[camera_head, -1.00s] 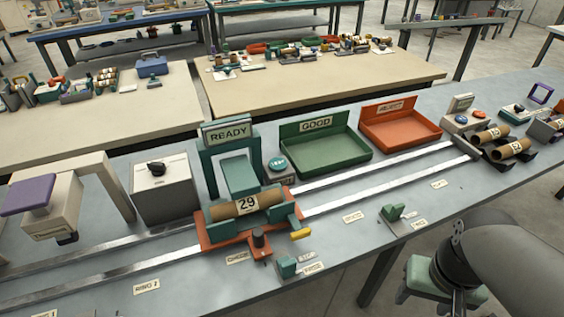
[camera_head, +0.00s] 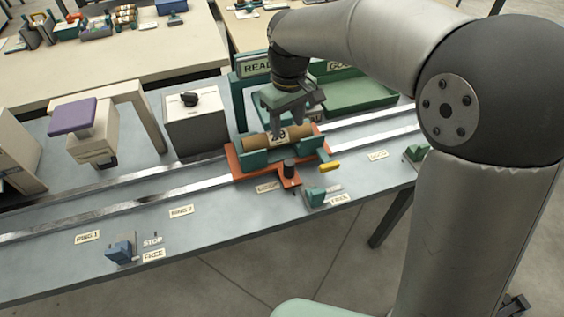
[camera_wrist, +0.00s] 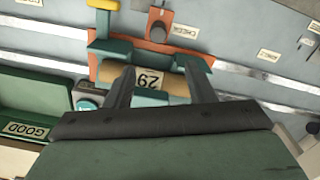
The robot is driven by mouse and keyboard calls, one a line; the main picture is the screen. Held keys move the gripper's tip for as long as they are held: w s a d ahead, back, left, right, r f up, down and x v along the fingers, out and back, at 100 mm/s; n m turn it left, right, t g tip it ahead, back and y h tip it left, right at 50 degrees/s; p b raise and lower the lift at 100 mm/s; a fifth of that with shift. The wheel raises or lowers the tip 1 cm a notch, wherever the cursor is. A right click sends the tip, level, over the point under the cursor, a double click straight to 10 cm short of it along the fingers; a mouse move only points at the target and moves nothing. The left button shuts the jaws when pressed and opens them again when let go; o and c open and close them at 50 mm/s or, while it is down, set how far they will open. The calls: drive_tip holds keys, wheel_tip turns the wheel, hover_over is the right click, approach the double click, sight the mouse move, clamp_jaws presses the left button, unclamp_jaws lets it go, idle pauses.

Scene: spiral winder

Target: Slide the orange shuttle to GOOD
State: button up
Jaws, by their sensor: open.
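The orange shuttle (camera_head: 238,168) sits on two metal rails in front of the READY frame. It carries a brown tube (camera_head: 262,140) labelled 29 between teal blocks, a dark knob (camera_head: 289,168) and a yellow-ended handle (camera_head: 330,166). In the wrist view the shuttle (camera_wrist: 133,47) and tube (camera_wrist: 177,86) lie beneath my fingers. My gripper (camera_head: 290,126) is open above the tube, with its fingers (camera_wrist: 160,70) spread; I cannot tell whether they touch it. The green GOOD tray (camera_head: 375,98) stands behind the rails to the right, partly hidden by my arm; it also shows in the wrist view (camera_wrist: 25,92).
A green stop block (camera_head: 316,196) by a FREE label stands near the front edge. A blue block (camera_head: 121,250) by STOP and FREE labels is at lower left. A grey box with a black knob (camera_head: 195,122) stands behind the rails. The rails (camera_head: 375,132) right of the shuttle look clear.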

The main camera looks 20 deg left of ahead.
sight(289, 161)
wheel_tip(289, 161, down, 17)
drive_tip(key=shift+d+r+p, duration=0.15)
drive_tip(key=shift+p, duration=0.4)
clamp_jaws()
drive_tip(key=shift+w+d, duration=0.1)
